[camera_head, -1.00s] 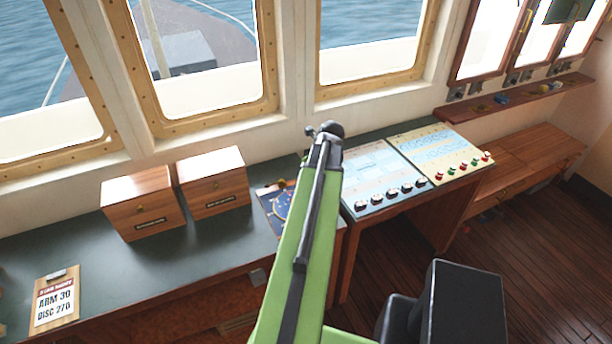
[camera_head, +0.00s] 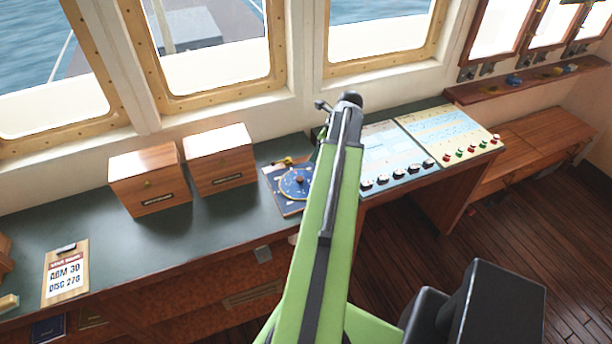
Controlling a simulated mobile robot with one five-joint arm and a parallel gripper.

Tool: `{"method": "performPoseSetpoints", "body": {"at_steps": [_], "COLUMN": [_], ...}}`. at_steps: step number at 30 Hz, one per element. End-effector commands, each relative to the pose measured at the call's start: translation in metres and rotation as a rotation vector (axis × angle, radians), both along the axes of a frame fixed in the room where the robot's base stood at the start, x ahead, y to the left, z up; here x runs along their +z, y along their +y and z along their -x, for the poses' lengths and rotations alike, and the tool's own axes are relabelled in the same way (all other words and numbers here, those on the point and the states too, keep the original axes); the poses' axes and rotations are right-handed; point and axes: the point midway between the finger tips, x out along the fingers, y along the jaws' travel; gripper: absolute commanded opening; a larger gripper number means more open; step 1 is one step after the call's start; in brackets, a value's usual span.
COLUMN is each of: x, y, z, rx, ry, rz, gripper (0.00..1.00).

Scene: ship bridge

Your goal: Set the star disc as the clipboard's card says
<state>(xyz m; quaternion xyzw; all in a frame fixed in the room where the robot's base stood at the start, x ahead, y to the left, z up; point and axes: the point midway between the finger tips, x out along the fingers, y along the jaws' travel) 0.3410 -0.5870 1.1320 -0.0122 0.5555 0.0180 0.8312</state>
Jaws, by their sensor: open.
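The star disc (camera_head: 293,183) is a round blue disc with a dark knob near its middle. It lies on a dark blue board with a pale edge on the counter, and my green arm covers its right side. A small brass-coloured part (camera_head: 288,161) sits at the board's back edge. The disc's markings are too small to read. The clipboard (camera_head: 66,275) lies on the counter at the left; its card reads "ARM 30" and "DISC 270". My gripper does not show; my arm rises through the middle and hides what is behind it.
Two wooden boxes (camera_head: 148,180) (camera_head: 219,159) stand left of the disc. A panel with black knobs (camera_head: 393,160) and one with coloured buttons (camera_head: 447,131) lie to the right. The dark green counter (camera_head: 180,232) is clear before the boxes. Windows line the back.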

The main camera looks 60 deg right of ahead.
Motion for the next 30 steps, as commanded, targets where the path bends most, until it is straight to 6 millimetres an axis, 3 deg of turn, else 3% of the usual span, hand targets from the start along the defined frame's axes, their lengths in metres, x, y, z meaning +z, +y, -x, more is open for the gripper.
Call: {"method": "performPoseSetpoints", "body": {"at_steps": [8,24,30], "x": [-0.028,-0.137,-0.162], "y": [0.003,0.006,0.007], "z": [-0.012,-0.057,-0.07], "rx": [0.008,0.009,0.008], "ry": [0.0,0.0,0.0], "rz": [0.0,0.001,0.0], "gripper": [0.52,0.52,0.52]}}
